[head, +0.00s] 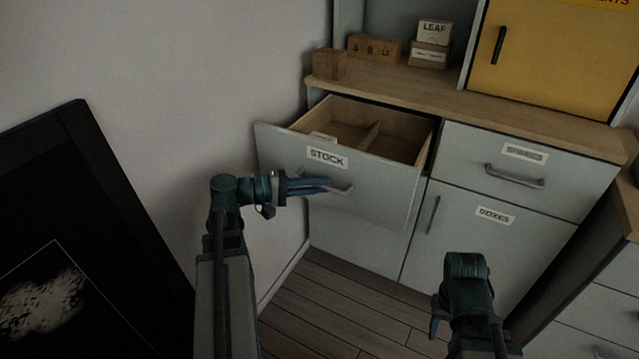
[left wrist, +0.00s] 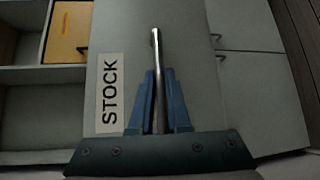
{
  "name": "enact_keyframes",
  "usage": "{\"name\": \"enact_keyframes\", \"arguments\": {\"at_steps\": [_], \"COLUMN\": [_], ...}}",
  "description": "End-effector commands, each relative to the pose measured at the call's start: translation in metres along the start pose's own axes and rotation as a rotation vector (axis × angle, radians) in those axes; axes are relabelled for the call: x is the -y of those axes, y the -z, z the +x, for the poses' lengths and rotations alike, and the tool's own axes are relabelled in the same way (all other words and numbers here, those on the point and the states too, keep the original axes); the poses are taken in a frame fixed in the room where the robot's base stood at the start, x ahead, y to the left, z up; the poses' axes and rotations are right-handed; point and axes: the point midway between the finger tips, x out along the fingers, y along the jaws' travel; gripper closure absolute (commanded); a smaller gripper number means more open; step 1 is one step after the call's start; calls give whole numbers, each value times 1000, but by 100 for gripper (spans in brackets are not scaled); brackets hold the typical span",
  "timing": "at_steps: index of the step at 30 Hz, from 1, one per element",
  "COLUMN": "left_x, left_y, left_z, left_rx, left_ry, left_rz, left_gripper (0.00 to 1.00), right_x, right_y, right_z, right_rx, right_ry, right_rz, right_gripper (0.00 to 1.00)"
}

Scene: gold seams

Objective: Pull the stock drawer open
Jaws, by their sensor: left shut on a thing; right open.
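The stock drawer (head: 285,150) stands pulled out from the cabinet at the left, with its wooden inside and a divider showing. A small pale item (head: 322,138) lies inside, partly hidden by the drawer front. The front carries a STOCK label (head: 327,157), which also shows in the left wrist view (left wrist: 109,93). My left gripper (head: 328,184) is shut on the drawer's metal handle (left wrist: 156,60); the blue fingers lie on both sides of the bar. My right gripper (head: 434,328) is low in front of the lower door, empty; its fingers are mostly hidden by my arm.
A drawer (head: 470,160) with its own handle and a BOXES door (head: 470,235) beside the stock drawer are shut. Wooden blocks (head: 330,64) and small boxes (head: 431,54) stand on the counter. A yellow cabinet door (head: 550,50) is shut. A dark panel (head: 100,230) leans at the left.

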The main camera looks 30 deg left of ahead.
Motion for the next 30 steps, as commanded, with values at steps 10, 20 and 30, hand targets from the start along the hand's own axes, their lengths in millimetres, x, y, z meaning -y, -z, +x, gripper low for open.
{"name": "enact_keyframes", "arguments": {"at_steps": [10,20,30], "left_x": [0,0,-1], "left_y": [0,0,1], "left_z": [0,-2,-51], "left_rx": [-1,-1,-4], "left_ry": [1,0,0], "left_rz": [0,0,-1], "left_gripper": [58,55,55], "right_x": [0,0,0], "right_y": [0,0,0], "right_z": [0,0,-8], "right_rx": [0,0,0], "right_ry": [0,0,1], "right_rz": [0,0,0], "right_gripper": [50,50,50]}}
